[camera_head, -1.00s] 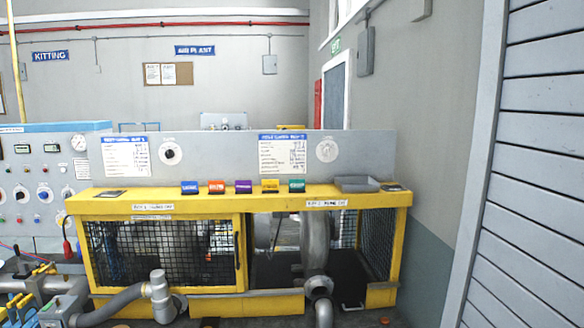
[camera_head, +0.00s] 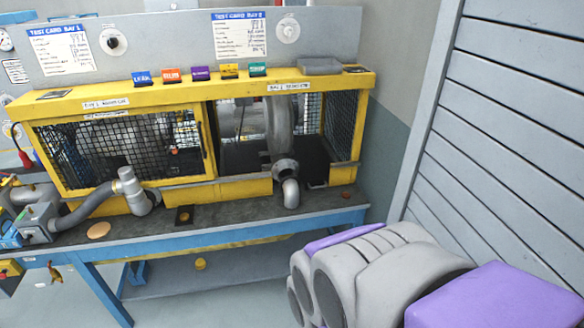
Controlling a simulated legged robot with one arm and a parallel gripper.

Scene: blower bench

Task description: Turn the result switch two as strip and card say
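A round white dial (camera_head: 288,31), likely result switch two, is on the grey back panel right of the card headed "TEST CARD BAY 2" (camera_head: 239,35). Its pointer setting and the card's small text are too small to read. The card headed "TEST CARD BAY 1" (camera_head: 60,48) is at the left, beside a dial with a black knob (camera_head: 113,42). Several coloured label blocks, blue (camera_head: 142,78), orange (camera_head: 171,75), purple, yellow and green, stand on the yellow ledge. I cannot tell which thing is the strip. My gripper's fingertips do not show.
The yellow guard frame (camera_head: 340,84) with mesh and a pipe (camera_head: 290,188) stands on a blue-edged bench (camera_head: 250,226). A grey tray (camera_head: 318,66) lies on the ledge's right. A slatted grey wall (camera_head: 500,120) closes the right side. Grey and purple parts, apparently mine, fill the lower right.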

